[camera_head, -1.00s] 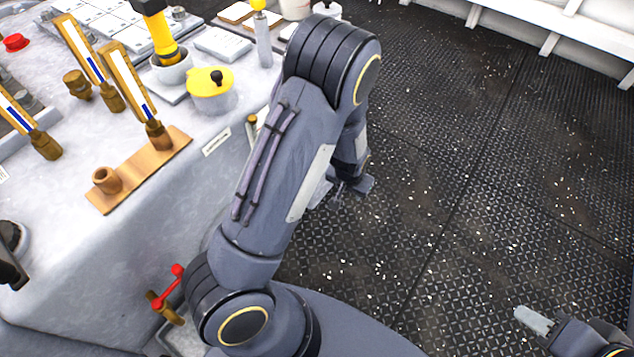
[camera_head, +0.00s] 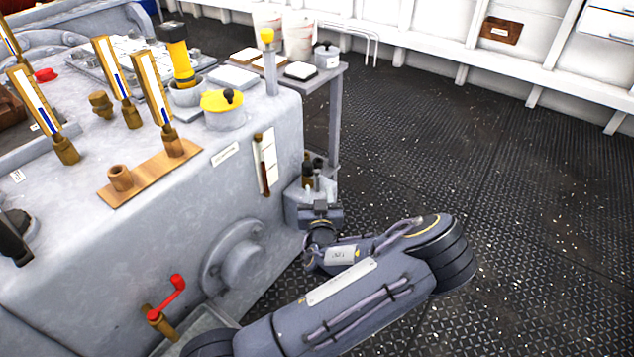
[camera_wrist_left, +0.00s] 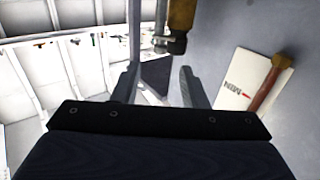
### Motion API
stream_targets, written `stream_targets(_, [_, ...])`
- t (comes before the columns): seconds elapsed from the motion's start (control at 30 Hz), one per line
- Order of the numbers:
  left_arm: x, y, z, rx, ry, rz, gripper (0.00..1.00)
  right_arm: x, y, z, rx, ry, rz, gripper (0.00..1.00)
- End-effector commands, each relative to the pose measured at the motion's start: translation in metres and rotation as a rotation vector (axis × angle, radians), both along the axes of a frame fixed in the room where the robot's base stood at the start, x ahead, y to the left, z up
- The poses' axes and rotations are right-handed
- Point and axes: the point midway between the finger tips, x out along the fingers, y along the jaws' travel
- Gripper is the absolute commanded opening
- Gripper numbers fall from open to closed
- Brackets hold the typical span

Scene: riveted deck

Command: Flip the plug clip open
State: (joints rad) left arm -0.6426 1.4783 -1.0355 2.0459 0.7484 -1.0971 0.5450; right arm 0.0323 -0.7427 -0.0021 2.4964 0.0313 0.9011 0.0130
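A brass fitting with a dark metal clip-like end (camera_wrist_left: 178,28) shows at the top of the left wrist view, beyond the fingertips; I take it for the plug and its clip. In the head view, a small brown and black fitting (camera_head: 307,172) stands by the console's right side, probably the same one. Whether the clip is shut is too small to tell. My left gripper (camera_head: 320,210) is just below and in front of that fitting. In the left wrist view its two fingers (camera_wrist_left: 158,85) are spread apart with nothing gripped between them. My right gripper is out of view.
The grey console (camera_head: 150,235) stands close on the left, with a red-handled crank (camera_head: 168,298) and a round flange (camera_head: 238,258) on its side. A white card with a brown-handled tool (camera_head: 264,162) hangs near its corner. The deck (camera_head: 520,220) at right is clear.

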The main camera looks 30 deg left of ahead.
Motion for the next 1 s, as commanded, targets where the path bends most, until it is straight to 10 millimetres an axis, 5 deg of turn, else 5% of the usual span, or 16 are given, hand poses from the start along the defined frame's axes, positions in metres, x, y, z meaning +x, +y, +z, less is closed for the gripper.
stream_targets(0.37, [0.046, 0.031, -0.002, -0.002, 0.002, 0.001, 0.39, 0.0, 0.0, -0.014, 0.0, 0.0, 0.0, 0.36])
stream_targets(0.73, [0.053, 0.036, 0.0, -0.002, 0.005, 0.002, 0.39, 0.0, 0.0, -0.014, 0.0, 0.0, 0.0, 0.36])
stream_targets(1.0, [0.052, 0.036, -0.001, -0.002, 0.005, 0.002, 0.05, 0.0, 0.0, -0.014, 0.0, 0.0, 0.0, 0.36])
